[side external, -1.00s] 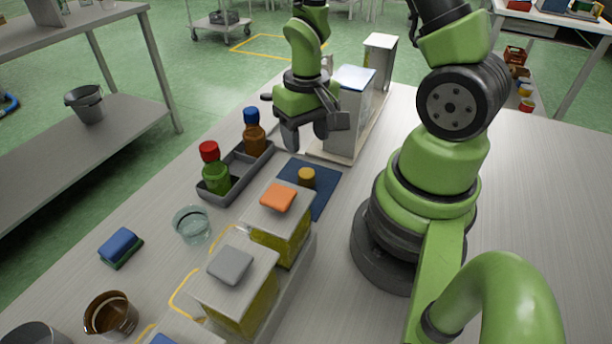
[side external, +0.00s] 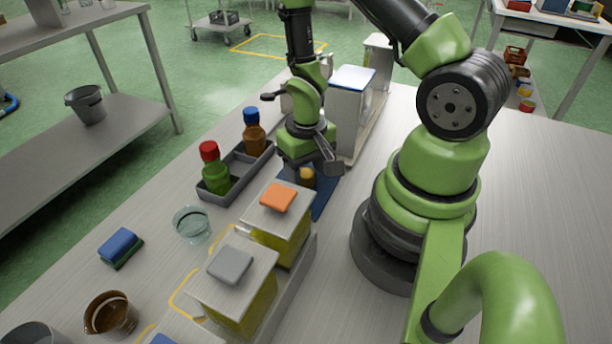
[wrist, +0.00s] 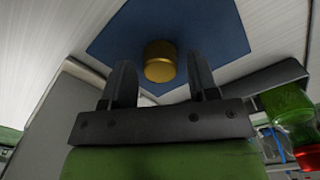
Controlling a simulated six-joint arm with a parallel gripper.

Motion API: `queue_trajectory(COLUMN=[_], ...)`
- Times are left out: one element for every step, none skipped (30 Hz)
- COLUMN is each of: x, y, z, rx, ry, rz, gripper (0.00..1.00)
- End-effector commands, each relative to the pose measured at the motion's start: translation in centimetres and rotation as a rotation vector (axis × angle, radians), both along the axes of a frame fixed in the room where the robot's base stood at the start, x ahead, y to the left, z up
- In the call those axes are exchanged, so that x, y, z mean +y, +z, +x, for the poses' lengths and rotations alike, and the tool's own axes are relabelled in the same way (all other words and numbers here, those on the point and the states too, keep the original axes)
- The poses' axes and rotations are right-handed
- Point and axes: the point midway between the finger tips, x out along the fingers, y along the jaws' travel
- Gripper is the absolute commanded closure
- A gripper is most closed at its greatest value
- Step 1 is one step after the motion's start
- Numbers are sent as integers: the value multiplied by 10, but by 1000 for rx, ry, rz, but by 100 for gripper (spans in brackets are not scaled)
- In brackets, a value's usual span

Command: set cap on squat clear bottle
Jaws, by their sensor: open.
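The cap (side external: 307,178) is a small gold-yellow cylinder lying on a dark blue mat (side external: 324,197). It also shows in the wrist view (wrist: 160,66), on the blue mat (wrist: 110,42). My gripper (side external: 308,166) is open and empty, pointing down just above the cap. In the wrist view the cap appears between the two dark fingers, with a gap on each side. I cannot pick out the squat clear bottle for certain. A low clear glass vessel (side external: 192,225) stands on the table left of the orange-lidded container.
A grey tray (side external: 236,172) holds a red-capped green bottle (side external: 214,172) and a blue-capped brown bottle (side external: 254,134). Square containers with orange (side external: 278,197) and grey (side external: 230,265) lids stand in front of the mat. A tall grey box (side external: 350,105) stands close behind my gripper.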

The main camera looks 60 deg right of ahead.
Motion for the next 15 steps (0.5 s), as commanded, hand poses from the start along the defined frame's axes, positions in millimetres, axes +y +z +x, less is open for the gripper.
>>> queue_trajectory(x=[0, 0, 0, 0, 0, 0, 0, 0, 0, 0, 0, 0, 0, 0, 0], y=[0, 0, 0, 0, 0, 0, 0, 0, 0, 0, 0, 0, 0, 1, 1], z=[0, 0, 0, 0, 0, 0, 0, 0, 0, 0, 0, 0, 0, 0, 0], rx=[0, 0, 0, 0, 0, 0, 0, 1, 1, 1, 1, 1, 1, 1, 1], ry=[0, 0, 0, 0, 0, 0, 0, 0, 0, 0, 0, 0, 0, 0, 0], rz=[0, 0, 0, 0, 0, 0, 0, 1, 1, 1, 1, 1, 1, 1, 1], gripper=[46, 48, 57, 64, 71, 80, 82, 82, 82, 82, 82, 82, 82, 82, 82])
